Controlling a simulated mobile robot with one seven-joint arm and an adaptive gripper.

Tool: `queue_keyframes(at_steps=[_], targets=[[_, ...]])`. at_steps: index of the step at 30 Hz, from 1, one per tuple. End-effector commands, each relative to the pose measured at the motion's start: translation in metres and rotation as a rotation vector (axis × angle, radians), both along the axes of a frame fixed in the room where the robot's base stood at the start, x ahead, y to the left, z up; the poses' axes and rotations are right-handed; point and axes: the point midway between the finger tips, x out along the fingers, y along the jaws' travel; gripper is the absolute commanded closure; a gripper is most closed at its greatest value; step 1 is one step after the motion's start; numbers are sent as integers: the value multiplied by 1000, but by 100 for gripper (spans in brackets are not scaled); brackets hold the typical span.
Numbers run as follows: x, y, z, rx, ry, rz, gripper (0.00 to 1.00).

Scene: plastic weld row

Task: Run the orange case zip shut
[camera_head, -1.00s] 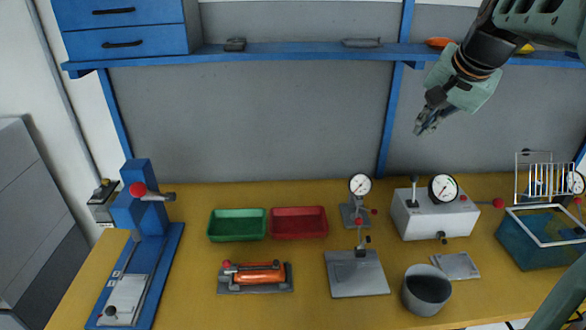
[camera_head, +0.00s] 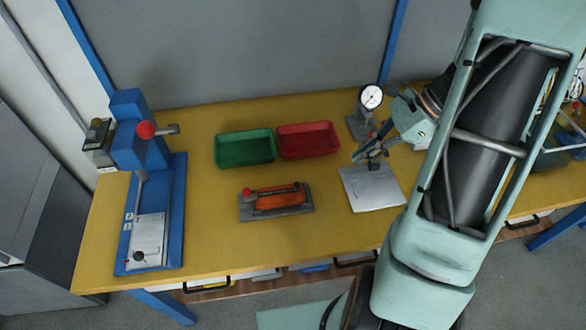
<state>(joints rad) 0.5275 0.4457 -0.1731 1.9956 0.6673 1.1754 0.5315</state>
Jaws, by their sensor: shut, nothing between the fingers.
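The orange case (camera_head: 279,201) lies lengthwise on a grey base plate (camera_head: 290,211) in the middle of the yellow bench. A red knob (camera_head: 246,191) sits at its left end, and a thin bar runs along its back edge. The zip itself is too small to make out, so I cannot tell how far it is run. My gripper (camera_head: 364,158) is shut and empty, to the right of the case and apart from it. It hangs in front of the gauge stand, over the stand's grey plate; its height above the plate is unclear.
A green tray (camera_head: 245,161) and a red tray (camera_head: 335,146) stand behind the case. A dial gauge (camera_head: 371,97) stands behind my gripper. A blue press (camera_head: 172,200) is at the left. Bench around the case is clear. My arm hides much of the right side.

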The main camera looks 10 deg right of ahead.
Motion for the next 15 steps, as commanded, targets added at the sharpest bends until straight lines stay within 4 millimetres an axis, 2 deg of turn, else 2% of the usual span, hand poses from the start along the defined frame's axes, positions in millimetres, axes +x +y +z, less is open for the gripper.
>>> queue_keyframes(at_steps=[3, 8, 15], targets=[[-7, 3, -6, 56, 32, -54, 100], [-9, 10, -12, 76, 42, -69, 100], [-6, 35, -42, 76, 45, -66, 100]])
